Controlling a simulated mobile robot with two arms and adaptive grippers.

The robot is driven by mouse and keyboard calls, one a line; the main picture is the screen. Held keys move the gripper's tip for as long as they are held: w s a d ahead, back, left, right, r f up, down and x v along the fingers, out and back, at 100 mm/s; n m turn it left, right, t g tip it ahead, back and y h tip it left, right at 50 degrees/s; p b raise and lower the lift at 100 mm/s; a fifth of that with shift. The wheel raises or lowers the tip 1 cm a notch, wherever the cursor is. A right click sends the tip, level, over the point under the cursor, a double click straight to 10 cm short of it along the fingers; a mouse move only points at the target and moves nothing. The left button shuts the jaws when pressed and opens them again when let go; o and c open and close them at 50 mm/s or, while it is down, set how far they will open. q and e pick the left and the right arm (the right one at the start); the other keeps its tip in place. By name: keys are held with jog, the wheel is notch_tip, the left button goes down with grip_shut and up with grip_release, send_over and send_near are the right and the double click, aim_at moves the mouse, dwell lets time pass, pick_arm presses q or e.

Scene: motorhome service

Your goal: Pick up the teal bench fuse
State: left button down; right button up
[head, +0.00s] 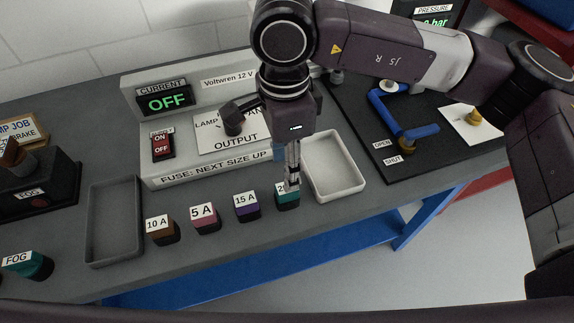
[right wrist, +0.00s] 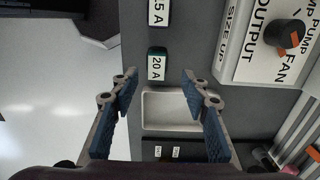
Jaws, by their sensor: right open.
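The teal bench fuse (head: 288,199) stands at the right end of a row of fuses near the bench's front edge. In the head view my right gripper (head: 292,181) points down over it and partly hides its label. In the right wrist view the fuse (right wrist: 157,66) reads 20 A and lies beyond the fingertips, roughly centred between them. The right gripper (right wrist: 158,85) is open with nothing between its fingers. Whether a finger touches the fuse cannot be told. My left gripper is not in view.
Left of the teal fuse stand the 15 A fuse (head: 247,207), 5 A fuse (head: 205,219) and 10 A fuse (head: 162,230). An empty pale tray (head: 361,187) sits close on its right. The power supply (head: 190,170) rises behind. A grey tray (head: 94,252) lies left.

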jog(key=shift+f, duration=0.15)
jog(key=f+p, duration=0.1)
jog(key=s+f+p, duration=0.1)
jog(key=f, duration=0.1)
jog(key=shift+d+f, duration=0.1)
jog(key=shift+d, duration=0.1)
jog(key=f, duration=0.1)
jog(key=f+p, duration=0.1)
jog(key=shift+w+f, duration=0.2)
jog(key=shift+f, duration=0.7)
jog(key=c, duration=1.1)
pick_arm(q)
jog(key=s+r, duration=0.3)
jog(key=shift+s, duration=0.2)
pick_arm(e)
jog(key=shift+c, duration=0.2)
jog(key=shift+r, duration=0.1)
